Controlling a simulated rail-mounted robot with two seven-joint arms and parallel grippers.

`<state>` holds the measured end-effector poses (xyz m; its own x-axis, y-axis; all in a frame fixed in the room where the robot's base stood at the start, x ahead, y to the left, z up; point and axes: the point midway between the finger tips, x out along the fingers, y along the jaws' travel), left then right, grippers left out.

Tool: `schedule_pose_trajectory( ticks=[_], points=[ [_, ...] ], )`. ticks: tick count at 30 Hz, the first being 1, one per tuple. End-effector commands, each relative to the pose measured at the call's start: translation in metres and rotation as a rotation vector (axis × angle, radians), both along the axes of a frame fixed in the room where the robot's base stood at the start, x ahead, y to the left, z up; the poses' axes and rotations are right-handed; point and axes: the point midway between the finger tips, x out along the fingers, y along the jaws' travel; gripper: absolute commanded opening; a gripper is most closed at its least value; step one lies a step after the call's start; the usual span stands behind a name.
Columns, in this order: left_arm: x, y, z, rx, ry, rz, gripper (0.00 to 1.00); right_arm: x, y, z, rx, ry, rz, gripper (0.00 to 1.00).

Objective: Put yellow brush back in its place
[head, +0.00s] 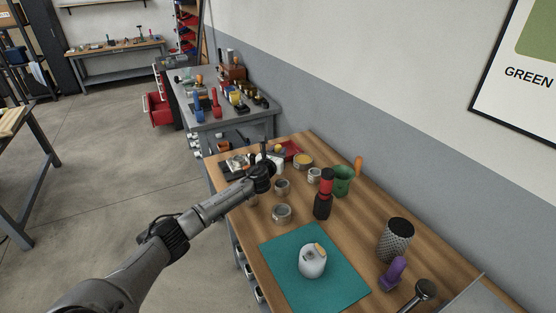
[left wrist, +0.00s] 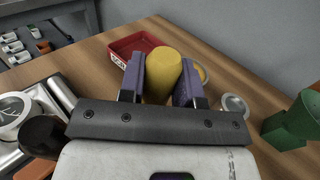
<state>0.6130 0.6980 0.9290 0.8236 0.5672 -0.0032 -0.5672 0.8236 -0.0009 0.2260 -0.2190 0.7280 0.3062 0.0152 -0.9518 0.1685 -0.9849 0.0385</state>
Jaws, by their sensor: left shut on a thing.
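My left gripper (head: 270,160) reaches over the far end of the wooden bench in the head view. In the left wrist view its two purple fingers (left wrist: 161,76) are shut on a rounded yellow piece (left wrist: 163,68), which looks like the yellow brush. The rest of the brush is hidden by the gripper, and I see no bristles. A red tray (left wrist: 123,46) with a partly covered label lies just beyond the held piece; it also shows in the head view (head: 293,148). I cannot tell whether the brush touches it. My right gripper is not in view.
A tin with a yellowish top (head: 303,162), small tins, a green jug (head: 343,181) and a red-and-black grinder (head: 323,197) stand right of my left gripper. A scale-like device (left wrist: 22,115) is at left.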

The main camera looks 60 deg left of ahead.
Motion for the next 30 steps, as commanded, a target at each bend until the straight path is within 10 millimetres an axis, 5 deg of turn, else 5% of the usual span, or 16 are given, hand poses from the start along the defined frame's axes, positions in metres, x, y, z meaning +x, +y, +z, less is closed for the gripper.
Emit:
schedule_pose_trajectory(
  ticks=[3, 17, 18, 25, 30],
  points=[
    [0.000, 0.000, -0.019, -0.001, 0.000, 0.002, 0.07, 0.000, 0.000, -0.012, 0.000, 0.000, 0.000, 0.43],
    [0.000, 0.000, -0.022, 0.001, 0.000, 0.001, 0.07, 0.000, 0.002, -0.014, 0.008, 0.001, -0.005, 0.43],
    [0.000, 0.000, -0.022, 0.001, 0.001, 0.001, 0.34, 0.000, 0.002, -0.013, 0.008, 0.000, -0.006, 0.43],
    [0.000, 0.000, -0.022, 0.001, 0.001, 0.001, 0.56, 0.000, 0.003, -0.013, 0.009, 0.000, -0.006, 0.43],
    [0.000, 0.000, -0.022, 0.001, 0.001, 0.001, 0.57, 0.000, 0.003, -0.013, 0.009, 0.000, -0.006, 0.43]
  ],
)
